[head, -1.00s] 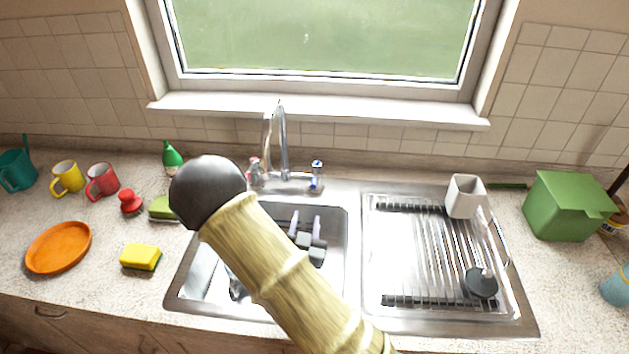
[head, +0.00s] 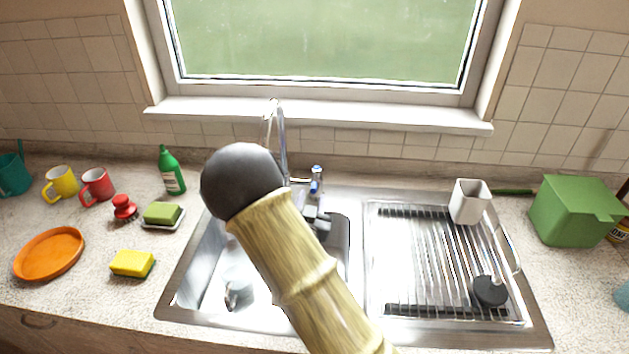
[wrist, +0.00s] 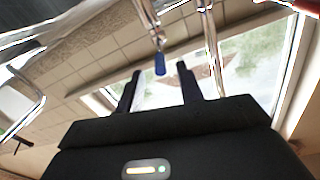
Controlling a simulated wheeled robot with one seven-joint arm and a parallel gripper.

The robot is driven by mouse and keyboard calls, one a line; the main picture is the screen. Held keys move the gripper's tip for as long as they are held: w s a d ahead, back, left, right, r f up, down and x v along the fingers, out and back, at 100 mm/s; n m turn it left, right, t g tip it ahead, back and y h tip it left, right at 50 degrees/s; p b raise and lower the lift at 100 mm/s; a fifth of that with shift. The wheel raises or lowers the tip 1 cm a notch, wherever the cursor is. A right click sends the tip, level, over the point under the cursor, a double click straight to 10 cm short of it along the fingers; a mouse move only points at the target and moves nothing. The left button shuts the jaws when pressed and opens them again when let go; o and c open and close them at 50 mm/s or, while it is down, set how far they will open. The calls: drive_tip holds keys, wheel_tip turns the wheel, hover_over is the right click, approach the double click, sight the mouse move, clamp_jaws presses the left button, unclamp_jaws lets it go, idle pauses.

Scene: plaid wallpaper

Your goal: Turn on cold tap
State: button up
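The cold tap (head: 316,186), with a blue mark on its handle, stands right of the spout at the back of the sink. In the wrist view the blue end of the handle (wrist: 160,63) shows beyond and roughly between my fingertips. My gripper (wrist: 159,72) is open, its two dark fingers apart with nothing held. In the head view my gripper (head: 316,214) is just in front of the cold tap, partly hidden by my arm. I cannot tell whether it touches the handle. The spout (head: 282,140) is partly hidden, and the hot tap is hidden behind my arm.
The sink basin (head: 198,283) lies below my arm. A drainer (head: 430,263) with a white cup (head: 469,202) is on the right. A soap bottle (head: 171,171), green sponge (head: 162,213) and yellow sponge (head: 132,263) are left. The window sill (head: 390,114) is behind.

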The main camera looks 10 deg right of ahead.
sight(315, 181)
drive_tip(key=p+x, duration=0.1)
drive_tip(key=x, duration=0.6)
drive_tip(key=shift+w+f, duration=0.1)
drive_tip(key=shift+w, duration=0.2)
clamp_jaws()
